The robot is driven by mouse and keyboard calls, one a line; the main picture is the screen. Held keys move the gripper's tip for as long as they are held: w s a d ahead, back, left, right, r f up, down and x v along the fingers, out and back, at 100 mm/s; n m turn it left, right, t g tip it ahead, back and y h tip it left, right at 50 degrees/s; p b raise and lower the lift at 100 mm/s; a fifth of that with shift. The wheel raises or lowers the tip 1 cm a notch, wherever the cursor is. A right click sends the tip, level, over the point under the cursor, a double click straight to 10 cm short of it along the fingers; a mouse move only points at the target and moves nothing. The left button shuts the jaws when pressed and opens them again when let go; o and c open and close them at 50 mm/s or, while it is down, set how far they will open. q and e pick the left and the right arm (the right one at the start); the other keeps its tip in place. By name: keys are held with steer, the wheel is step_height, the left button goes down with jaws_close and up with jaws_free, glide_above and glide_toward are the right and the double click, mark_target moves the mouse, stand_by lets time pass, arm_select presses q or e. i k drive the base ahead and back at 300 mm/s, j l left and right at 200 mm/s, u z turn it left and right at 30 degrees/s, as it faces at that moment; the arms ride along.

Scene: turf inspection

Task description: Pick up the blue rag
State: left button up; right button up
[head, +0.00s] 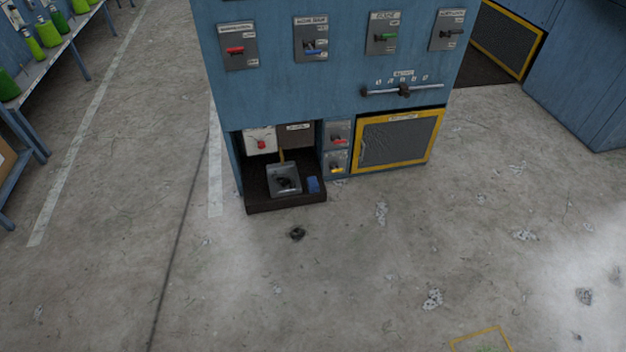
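A small blue rag (313,185) lies on the dark floor of a low open recess (285,207) at the base of a blue machine cabinet. It is at the right side of the recess, beside a grey square tray (284,180) that holds something dark. Neither of my grippers shows in the head view.
The blue cabinet (270,95) carries several switch panels and a yellow-framed mesh panel (398,142). A dark small object (297,234) lies on the concrete in front of the recess. A shelf with green bottles (40,62) stands at left. Floor ahead is mostly clear.

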mark_target(312, 182)
steer(key=i+l, duration=0.1)
steer(key=i, duration=0.7)
steer(key=i+l, duration=0.1)
steer(key=i, duration=0.7)
